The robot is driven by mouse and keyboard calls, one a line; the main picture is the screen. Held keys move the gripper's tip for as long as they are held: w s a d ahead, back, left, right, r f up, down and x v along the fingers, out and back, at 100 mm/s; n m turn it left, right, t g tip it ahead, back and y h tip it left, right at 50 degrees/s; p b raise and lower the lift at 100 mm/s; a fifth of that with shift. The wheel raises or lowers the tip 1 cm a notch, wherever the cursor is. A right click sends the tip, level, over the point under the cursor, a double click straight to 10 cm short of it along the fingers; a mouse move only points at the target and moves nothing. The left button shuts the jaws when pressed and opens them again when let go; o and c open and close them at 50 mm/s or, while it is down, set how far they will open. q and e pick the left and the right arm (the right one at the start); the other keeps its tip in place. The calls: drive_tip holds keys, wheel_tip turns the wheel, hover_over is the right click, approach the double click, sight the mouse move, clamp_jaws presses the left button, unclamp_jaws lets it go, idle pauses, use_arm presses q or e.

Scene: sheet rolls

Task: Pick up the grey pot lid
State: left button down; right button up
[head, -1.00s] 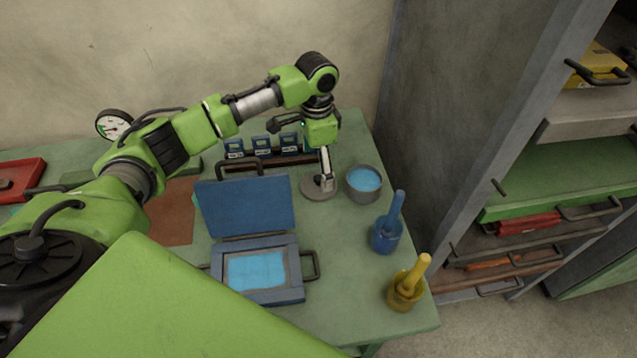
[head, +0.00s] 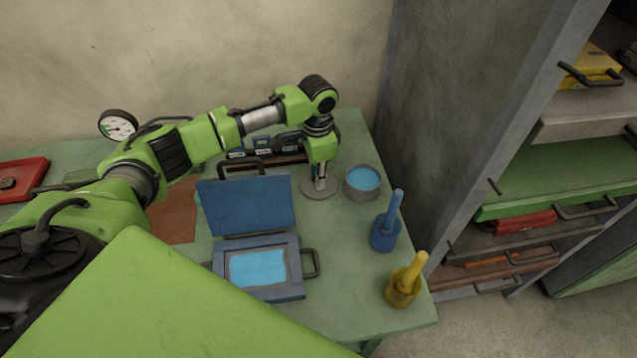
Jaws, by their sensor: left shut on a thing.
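The grey pot lid (head: 310,191) is a flat round disc on the green table, just left of the open grey pot. My left gripper (head: 320,182) comes down on it from above and is shut on the lid, at about its middle. The fingers and wrist hide part of the lid's top. The lid appears to lie flat at table level. The grey pot (head: 362,189) holds blue liquid and stands uncovered beside the lid. My right gripper is not in view.
A blue hinged case (head: 247,206) stands open in front of the lid. A blue cup (head: 384,236) and a yellow cup (head: 402,293), each with a handled tool, stand near the table's right edge. A cabinet (head: 445,110) rises at the right. Small blue boxes sit behind.

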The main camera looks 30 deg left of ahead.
use_arm(q)
drive_tip(key=shift+s+f, duration=0.3)
drive_tip(key=shift+f, duration=0.1)
drive_tip(key=shift+r, duration=0.1)
